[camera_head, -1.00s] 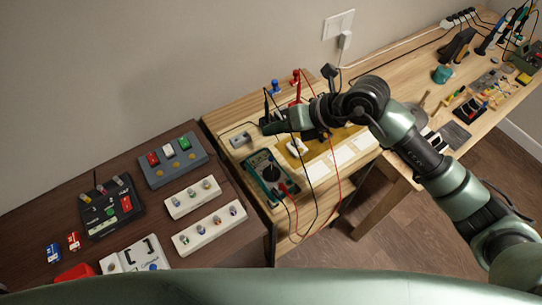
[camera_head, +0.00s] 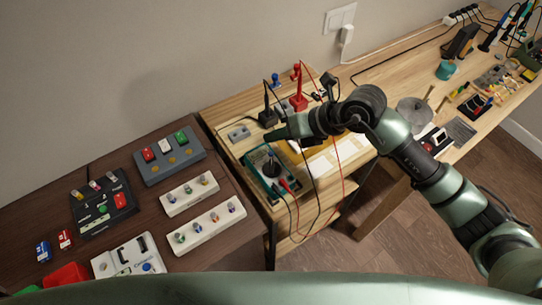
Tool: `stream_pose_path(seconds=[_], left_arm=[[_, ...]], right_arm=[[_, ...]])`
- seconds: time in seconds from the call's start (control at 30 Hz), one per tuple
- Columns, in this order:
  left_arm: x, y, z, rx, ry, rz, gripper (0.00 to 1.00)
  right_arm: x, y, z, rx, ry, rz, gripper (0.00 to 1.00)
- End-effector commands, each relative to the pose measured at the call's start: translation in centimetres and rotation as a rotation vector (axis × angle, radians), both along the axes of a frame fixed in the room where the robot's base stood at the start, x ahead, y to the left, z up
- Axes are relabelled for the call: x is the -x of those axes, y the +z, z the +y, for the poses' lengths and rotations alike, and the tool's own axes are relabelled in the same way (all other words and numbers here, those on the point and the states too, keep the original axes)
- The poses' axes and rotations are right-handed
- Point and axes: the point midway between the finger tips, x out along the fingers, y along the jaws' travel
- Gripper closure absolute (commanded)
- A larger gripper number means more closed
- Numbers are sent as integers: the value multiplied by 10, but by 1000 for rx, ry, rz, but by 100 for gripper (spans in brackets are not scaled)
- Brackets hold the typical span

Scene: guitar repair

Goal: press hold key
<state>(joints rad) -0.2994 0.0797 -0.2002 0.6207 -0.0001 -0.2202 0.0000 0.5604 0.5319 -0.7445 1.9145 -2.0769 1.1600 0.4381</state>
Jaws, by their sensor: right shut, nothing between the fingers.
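The teal-and-black multimeter (camera_head: 252,163) lies on the light wooden bench, with a round dark dial and a red and a black lead at its lower end. Its hold key is too small to make out here. My right gripper (camera_head: 272,136) reaches in from the right, its fingers shut and empty. Its tip appears just above the upper end of the multimeter; I cannot tell whether they touch. My forearm and gripper cover part of the bench behind the meter. My left gripper is out of view.
A red stand (camera_head: 298,101) and a black stand (camera_head: 267,116) with leads are behind the gripper. A small grey box (camera_head: 239,132) sits to its left. The dark table at left holds a grey button box (camera_head: 170,155) and white strips (camera_head: 207,222). Loose cables hang near my wrist.

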Motion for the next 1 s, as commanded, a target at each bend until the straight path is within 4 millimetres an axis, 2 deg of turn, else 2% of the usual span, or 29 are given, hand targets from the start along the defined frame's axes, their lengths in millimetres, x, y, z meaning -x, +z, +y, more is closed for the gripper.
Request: stream_pose_path(seconds=[0.03,0.1,0.27,1.0], left_arm=[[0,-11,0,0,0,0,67],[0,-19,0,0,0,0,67],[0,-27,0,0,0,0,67],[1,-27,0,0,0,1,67]], right_arm=[[0,-14,0,-1,0,2,100],[0,-23,0,-1,1,0,100],[0,-35,0,0,0,0,100],[0,-35,0,0,0,0,100]])
